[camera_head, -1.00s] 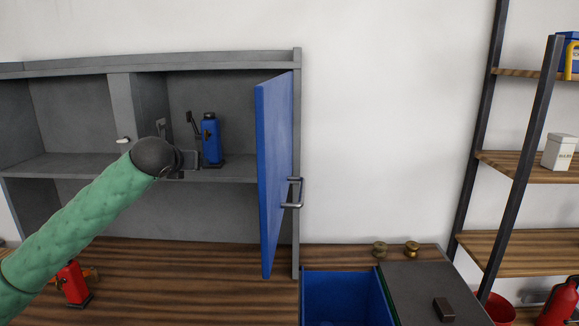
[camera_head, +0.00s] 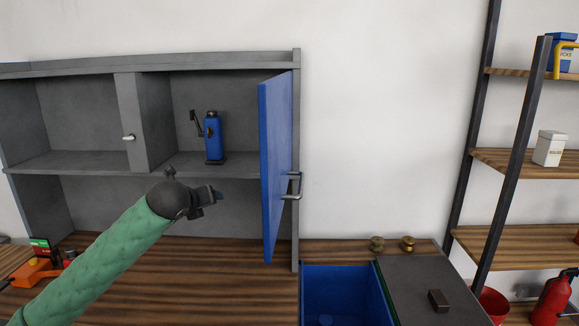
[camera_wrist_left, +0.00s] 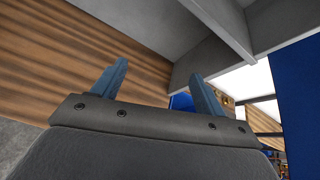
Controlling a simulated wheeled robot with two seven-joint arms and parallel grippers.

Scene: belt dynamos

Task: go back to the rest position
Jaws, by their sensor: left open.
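My left gripper (camera_head: 218,195) is in front of the grey cabinet, below its middle shelf and left of the open blue door. In the left wrist view its two blue fingers (camera_wrist_left: 158,88) stand apart with nothing between them. A blue bottle jack (camera_head: 213,137) stands upright on the cabinet's right shelf (camera_head: 190,168), above and apart from the gripper. The blue cabinet door (camera_head: 276,165) stands open, with a metal handle (camera_head: 294,186). My right gripper does not show in either view.
An orange object (camera_head: 32,271) lies at the far left of the wooden counter (camera_head: 220,285). A shelving rack (camera_head: 520,170) stands right.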

